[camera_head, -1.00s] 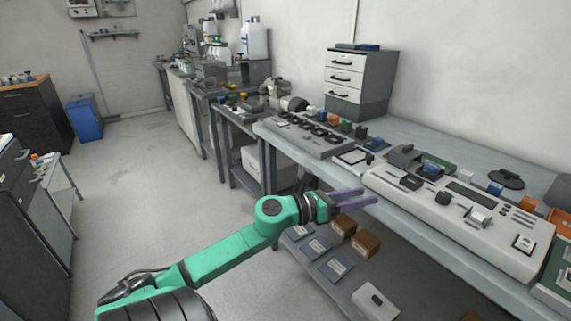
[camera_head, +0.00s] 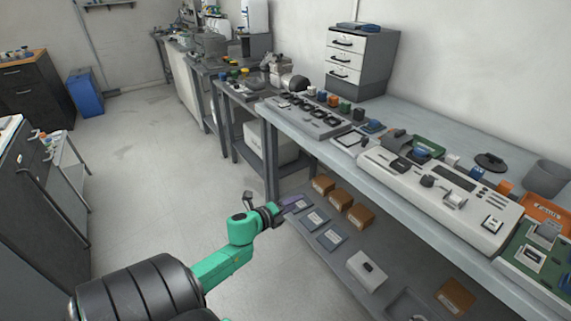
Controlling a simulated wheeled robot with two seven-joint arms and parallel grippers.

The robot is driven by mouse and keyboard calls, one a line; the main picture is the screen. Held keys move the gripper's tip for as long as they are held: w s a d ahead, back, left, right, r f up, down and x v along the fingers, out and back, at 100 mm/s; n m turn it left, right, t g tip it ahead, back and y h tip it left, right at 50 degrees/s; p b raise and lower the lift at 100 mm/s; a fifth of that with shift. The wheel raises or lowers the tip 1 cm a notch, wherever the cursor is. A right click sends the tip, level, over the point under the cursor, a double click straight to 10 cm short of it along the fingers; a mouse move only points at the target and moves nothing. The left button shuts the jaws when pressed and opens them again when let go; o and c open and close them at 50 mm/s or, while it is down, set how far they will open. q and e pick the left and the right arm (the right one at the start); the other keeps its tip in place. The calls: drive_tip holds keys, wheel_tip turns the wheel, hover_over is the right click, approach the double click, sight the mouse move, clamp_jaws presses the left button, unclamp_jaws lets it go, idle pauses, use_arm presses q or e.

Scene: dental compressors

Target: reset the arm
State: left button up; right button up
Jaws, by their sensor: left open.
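My left arm comes in from the bottom left, green with a black ribbed section. My right gripper is not in view.
The grey workbench (camera_head: 405,184) carries a white control panel (camera_head: 440,192), a grey panel (camera_head: 306,117) and a drawer unit (camera_head: 360,60). Its lower shelf (camera_head: 330,262) holds brown boxes (camera_head: 340,200) and blue-grey packets. A dark cabinet (camera_head: 40,220) stands left. The floor between is clear.

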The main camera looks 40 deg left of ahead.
use_arm(q)
drive_tip(key=shift+s+a+f+n, duration=0.25)
drive_tip(key=shift+s+f+n, duration=0.15)
drive_tip(key=shift+f, duration=0.15)
drive_tip(key=s+d+f+n+g+y+p, duration=0.15)
drive_tip(key=s+f+n+g, duration=0.35)
drive_tip(key=s+f, duration=0.5)
drive_tip(key=s+d+f+n+g+p, duration=0.2)
drive_tip(key=s+f+n, duration=0.45)
drive_tip(key=f, duration=0.65)
drive_tip(key=s+d+f+n+g+h+p, duration=0.1)
drive_tip(key=s+d+f+n+g, duration=0.2)
drive_tip(key=s+d, duration=0.3)
drive_tip(key=s+d+f+n+g+p, duration=0.1)
drive_tip(key=s+d+f+n+g, duration=0.2)
drive_tip(key=s, duration=1.2)
drive_tip(key=d+f, duration=0.3)
drive_tip(key=shift+n+h, duration=0.35)
